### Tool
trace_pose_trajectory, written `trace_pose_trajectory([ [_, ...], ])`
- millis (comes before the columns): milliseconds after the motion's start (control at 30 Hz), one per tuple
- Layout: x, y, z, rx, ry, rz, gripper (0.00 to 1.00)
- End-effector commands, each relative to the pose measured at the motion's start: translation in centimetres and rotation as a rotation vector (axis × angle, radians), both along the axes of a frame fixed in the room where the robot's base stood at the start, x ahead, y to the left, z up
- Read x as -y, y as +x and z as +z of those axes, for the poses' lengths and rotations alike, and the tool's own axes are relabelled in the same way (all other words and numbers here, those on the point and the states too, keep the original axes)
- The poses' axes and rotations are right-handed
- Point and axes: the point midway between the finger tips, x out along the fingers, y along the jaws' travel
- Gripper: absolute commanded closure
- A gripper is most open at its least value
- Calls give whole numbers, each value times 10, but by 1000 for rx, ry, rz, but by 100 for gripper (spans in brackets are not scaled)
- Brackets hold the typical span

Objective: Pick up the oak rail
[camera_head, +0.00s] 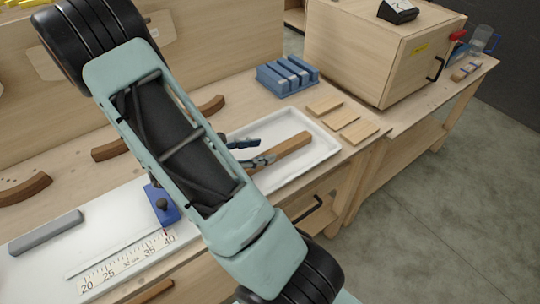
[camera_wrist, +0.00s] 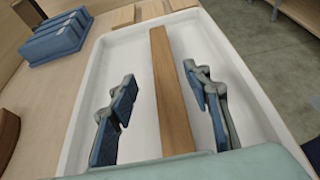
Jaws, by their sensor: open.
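The oak rail (camera_head: 285,148) is a straight light-brown wooden bar lying in the white tray (camera_head: 322,135). In the wrist view the rail (camera_wrist: 172,95) runs lengthwise up the picture along the middle of the tray (camera_wrist: 88,92). My gripper (camera_wrist: 160,88) is open and empty, with one blue-padded finger on each side of the rail and gaps between. In the head view my gripper (camera_head: 247,152) is at the tray, by the rail's near-left part. My arm hides that end of the rail. I cannot tell how high the fingertips are above the tray floor.
A blue slotted block (camera_head: 288,76) and small wooden pieces (camera_head: 342,118) stand behind and right of the tray. A large wooden cabinet (camera_head: 372,55) is at the back right. A blue stop (camera_head: 160,203) and a ruler (camera_head: 125,262) are to the left.

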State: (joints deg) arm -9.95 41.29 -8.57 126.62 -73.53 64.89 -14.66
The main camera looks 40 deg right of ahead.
Motion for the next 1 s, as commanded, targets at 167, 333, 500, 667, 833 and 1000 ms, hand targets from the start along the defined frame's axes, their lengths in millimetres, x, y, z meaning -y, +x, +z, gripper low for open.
trace_pose_trajectory([
  [167, 12, -3, -5, -1, 0, -1, 55],
  [333, 34, -11, -15, -3, -1, -3, 55],
  [500, 51, -11, -24, 0, 0, -1, 55],
  [667, 54, -11, -25, 2, 1, 1, 55],
  [833, 54, -11, -25, 2, 1, 1, 61],
  [1000, 54, -11, -25, 2, 1, 1, 79],
])
